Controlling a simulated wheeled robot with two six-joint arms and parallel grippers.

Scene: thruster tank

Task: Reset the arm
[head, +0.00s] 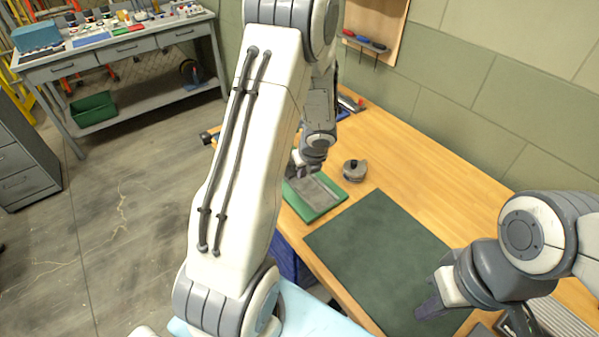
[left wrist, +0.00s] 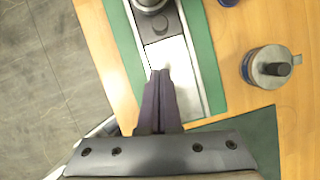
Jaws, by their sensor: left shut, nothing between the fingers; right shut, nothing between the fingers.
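My left arm's big white link fills the middle of the head view. My left gripper (head: 292,168) is partly hidden behind it, over the far end of a green tray (head: 312,213). In the left wrist view the left gripper's dark fingers (left wrist: 160,74) are together and empty above the grey metal piece (left wrist: 188,72) on the tray; I cannot tell the height. My right gripper (head: 428,311) is shut and empty, with its fingers over the front right part of the dark green mat (head: 370,250).
A round metal part with a black knob (head: 354,170) stands on the wooden table (head: 425,165) right of the tray. A tool board (head: 375,28) hangs on the wall. A grey workbench (head: 150,100) stands at the back left. The table's right rear is clear.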

